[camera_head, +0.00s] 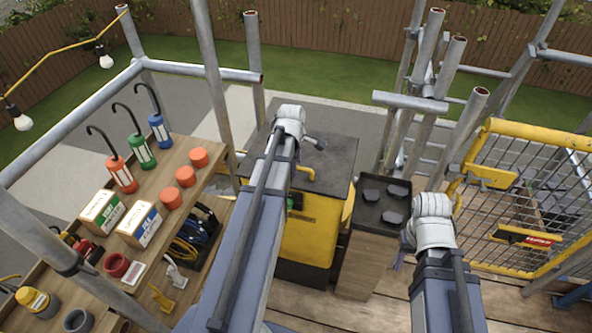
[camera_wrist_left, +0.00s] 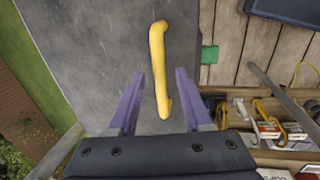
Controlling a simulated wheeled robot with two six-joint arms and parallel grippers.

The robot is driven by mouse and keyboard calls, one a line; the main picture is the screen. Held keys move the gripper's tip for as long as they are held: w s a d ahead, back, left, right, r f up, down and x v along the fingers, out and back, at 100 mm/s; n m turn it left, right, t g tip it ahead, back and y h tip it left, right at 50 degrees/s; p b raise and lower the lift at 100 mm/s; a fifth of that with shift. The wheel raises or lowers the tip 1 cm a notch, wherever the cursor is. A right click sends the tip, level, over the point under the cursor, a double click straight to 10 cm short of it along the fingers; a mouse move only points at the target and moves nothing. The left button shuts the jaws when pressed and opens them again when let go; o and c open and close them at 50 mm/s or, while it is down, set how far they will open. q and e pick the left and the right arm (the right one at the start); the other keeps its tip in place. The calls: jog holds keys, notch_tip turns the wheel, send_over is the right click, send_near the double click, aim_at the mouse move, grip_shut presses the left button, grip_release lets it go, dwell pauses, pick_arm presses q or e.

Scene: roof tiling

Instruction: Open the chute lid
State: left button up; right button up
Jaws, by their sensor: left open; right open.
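The chute lid (camera_head: 335,158) is a dark grey flat panel lying shut on the yellow chute box (camera_head: 308,235). Its yellow bar handle (camera_head: 306,173) shows beside my left arm. In the left wrist view the handle (camera_wrist_left: 158,60) stands over the grey lid (camera_wrist_left: 105,45), between the purple fingers of my left gripper (camera_wrist_left: 159,75). The left gripper is open, one finger on each side, with gaps to the handle. In the head view my left arm hides most of that gripper. My right gripper (camera_head: 398,260) is mostly hidden by its wrist, beside a wooden stand; only a purple part shows.
A black tray with dark pieces (camera_head: 382,200) tops the wooden stand right of the chute. A yellow mesh gate (camera_head: 490,180) is at the right. A wooden shelf (camera_head: 205,190) at the left holds boxes, orange pucks and hooked tools. Scaffold poles (camera_head: 215,80) stand around.

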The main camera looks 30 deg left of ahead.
pick_arm(q)
jog(key=shift+f, duration=0.1)
jog(key=shift+c, duration=0.4)
grip_shut()
dwell(1.0)
